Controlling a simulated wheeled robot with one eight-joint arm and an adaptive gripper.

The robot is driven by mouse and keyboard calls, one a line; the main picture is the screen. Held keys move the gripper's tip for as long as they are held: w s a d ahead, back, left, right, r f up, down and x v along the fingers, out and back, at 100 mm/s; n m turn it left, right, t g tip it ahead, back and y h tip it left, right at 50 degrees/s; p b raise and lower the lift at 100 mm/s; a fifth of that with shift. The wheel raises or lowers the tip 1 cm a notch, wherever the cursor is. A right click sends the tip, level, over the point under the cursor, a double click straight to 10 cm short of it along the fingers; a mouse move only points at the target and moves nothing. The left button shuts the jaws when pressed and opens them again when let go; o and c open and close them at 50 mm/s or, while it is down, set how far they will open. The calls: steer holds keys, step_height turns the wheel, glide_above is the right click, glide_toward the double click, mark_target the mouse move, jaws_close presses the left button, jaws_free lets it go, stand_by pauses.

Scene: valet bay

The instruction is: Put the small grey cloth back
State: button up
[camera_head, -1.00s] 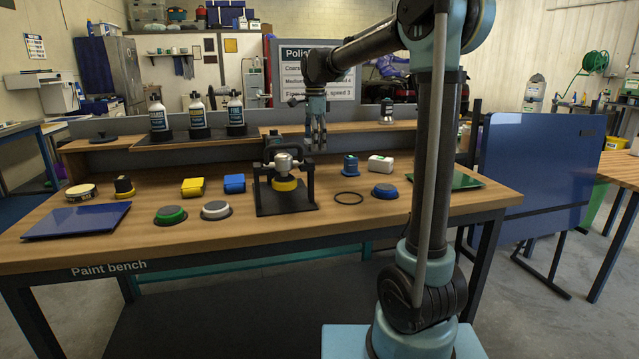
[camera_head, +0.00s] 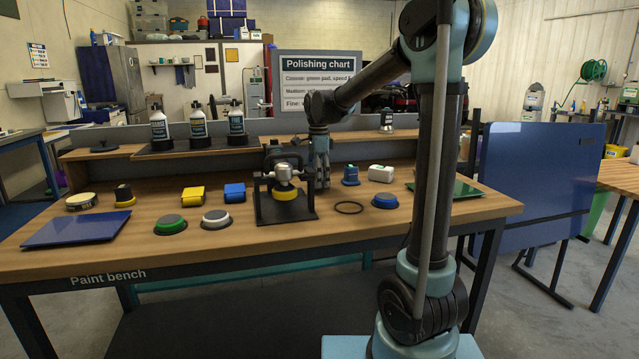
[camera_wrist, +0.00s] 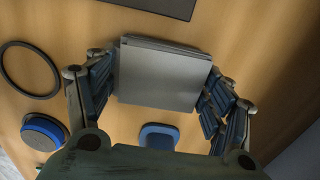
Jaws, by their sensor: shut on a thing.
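The small grey cloth (camera_wrist: 160,76) is a flat, folded grey square in the wrist view. It lies between the two fingers of my gripper (camera_wrist: 161,88), which is shut on its left and right sides. In the head view my gripper (camera_head: 322,184) points down close to the bench top, just right of the polisher in its black stand (camera_head: 286,205). The cloth cannot be made out in the head view. I cannot tell whether it touches the wood.
A blue holder (camera_head: 351,176), a white block (camera_head: 381,174), a blue round pad (camera_head: 385,201) and a black ring (camera_head: 349,208) sit right of my gripper. Bottles (camera_head: 196,126) stand on the shelf behind. Bare wood (camera_head: 300,240) lies along the front.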

steer(key=shift+f, duration=0.6)
steer(key=o, duration=1)
steer(key=shift+o, duration=0.2)
step_height(320, 180, up, 12)
